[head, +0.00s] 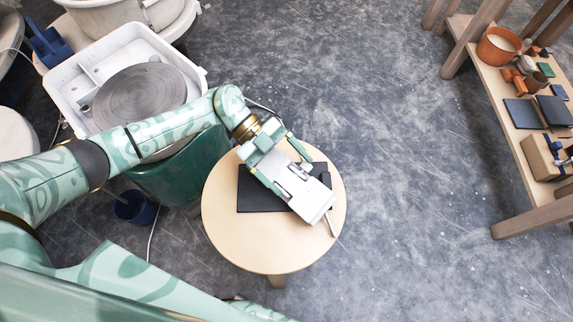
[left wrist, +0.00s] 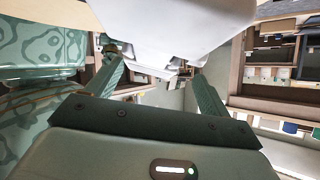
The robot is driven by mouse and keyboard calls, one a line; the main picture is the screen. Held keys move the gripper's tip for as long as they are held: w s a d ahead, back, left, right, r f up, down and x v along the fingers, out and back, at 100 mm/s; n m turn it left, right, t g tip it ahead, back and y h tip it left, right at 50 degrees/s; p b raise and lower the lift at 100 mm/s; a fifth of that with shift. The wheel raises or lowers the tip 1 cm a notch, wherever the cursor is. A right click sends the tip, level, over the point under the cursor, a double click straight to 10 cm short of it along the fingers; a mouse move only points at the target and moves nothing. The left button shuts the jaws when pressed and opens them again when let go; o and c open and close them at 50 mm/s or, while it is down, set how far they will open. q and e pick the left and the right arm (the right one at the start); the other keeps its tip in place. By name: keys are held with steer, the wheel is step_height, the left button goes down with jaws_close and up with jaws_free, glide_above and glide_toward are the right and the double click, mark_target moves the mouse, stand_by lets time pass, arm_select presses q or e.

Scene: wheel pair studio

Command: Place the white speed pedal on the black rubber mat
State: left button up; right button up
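The white speed pedal (head: 306,196) is a flat pale block over the round wooden stool top, in line with my left gripper. It covers part of the black rubber mat (head: 256,197), which lies on the stool. I cannot tell whether the pedal touches the mat. In the left wrist view, the pedal (left wrist: 175,28) fills the top, beyond the two green fingers (left wrist: 158,85). My right gripper is not in view.
The stool top (head: 225,235) has bare wood around the mat. A white tray with a grey wheel disc (head: 140,97) stands left, above a green bin (head: 185,170). A wooden shelf (head: 490,85) with pots and small items is at the right. Open floor (head: 400,150) lies between.

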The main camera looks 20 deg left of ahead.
arm_select(q)
steer(key=a+r, duration=0.1)
steer(key=w+a+r+p, duration=0.1)
steer(key=shift+a+r, duration=0.2)
steer(key=shift+r, duration=0.2)
steer(key=p+v, duration=0.1)
steer(key=v, duration=0.8)
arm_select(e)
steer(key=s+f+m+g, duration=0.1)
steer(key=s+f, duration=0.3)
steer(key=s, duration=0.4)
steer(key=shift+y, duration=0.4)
arm_select(q)
steer(key=shift+f, duration=0.1)
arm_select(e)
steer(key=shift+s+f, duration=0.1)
